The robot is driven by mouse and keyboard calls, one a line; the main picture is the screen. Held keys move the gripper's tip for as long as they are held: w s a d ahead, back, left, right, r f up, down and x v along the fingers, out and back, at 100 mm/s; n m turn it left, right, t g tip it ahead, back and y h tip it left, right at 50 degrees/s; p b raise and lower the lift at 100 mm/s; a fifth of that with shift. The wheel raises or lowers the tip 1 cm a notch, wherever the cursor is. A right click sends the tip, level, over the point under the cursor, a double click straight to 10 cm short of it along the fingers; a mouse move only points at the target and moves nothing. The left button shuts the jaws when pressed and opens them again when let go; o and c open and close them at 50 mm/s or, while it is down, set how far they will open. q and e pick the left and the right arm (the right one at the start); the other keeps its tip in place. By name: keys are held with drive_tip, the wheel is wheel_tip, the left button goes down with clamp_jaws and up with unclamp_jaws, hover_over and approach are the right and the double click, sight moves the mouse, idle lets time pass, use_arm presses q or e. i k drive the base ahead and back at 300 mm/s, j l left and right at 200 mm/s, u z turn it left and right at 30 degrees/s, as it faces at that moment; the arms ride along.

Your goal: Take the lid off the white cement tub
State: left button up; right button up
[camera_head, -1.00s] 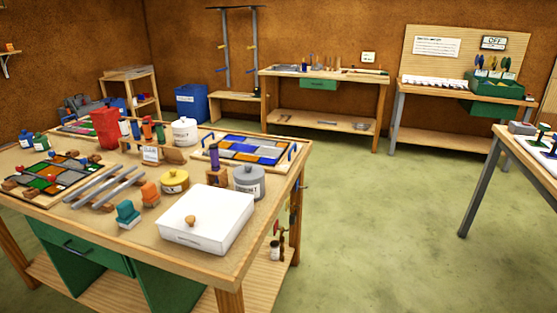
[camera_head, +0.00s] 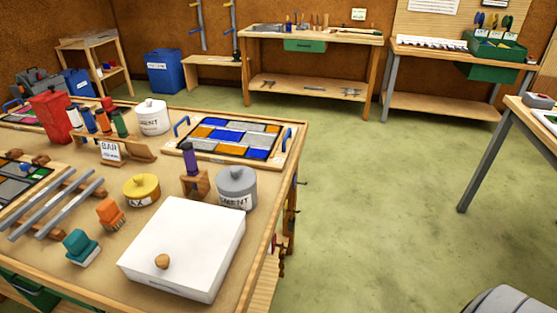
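The white cement tub (camera_head: 152,120) stands upright toward the back of the near workbench, with its white knobbed lid (camera_head: 150,105) on top. Part of a dark label reading "MENT" shows on its front. A grey tub (camera_head: 236,190) with a similar label and a grey lid stands nearer, at the bench's right side. Neither of my grippers shows. A rounded grey shape at the bottom right corner may be part of my arm.
A leaded panel (camera_head: 232,138) lies right of the white tub. A bar sign (camera_head: 110,150), a yellow tub (camera_head: 141,190), brushes and a large white box (camera_head: 190,245) stand in front. Bottles and a red container (camera_head: 50,115) are left. Green floor is clear at right.

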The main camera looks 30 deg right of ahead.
sight(151, 106)
drive_tip(key=i+j+z, duration=0.15)
drive_tip(key=i+j, duration=0.15)
drive_tip(key=j, duration=0.3)
drive_tip(key=i+j+z, duration=0.1)
drive_tip(key=i+j, duration=0.2)
drive_tip(key=j, duration=0.3)
drive_tip(key=i+j+z, duration=0.15)
drive_tip(key=j, duration=0.45)
drive_tip(key=i+j+z, duration=0.1)
drive_tip(key=i+j, duration=0.25)
drive_tip(key=j, duration=0.35)
drive_tip(key=i+j+z, duration=0.15)
drive_tip(key=j, duration=0.5)
drive_tip(key=i+j+z, duration=0.1)
drive_tip(key=j, duration=0.6)
drive_tip(key=i+j+z, duration=0.15)
drive_tip(key=j, duration=0.6)
drive_tip(key=i+j+z, duration=0.1)
drive_tip(key=j, duration=0.65)
drive_tip(key=i+l, duration=0.05)
drive_tip(key=i, duration=0.05)
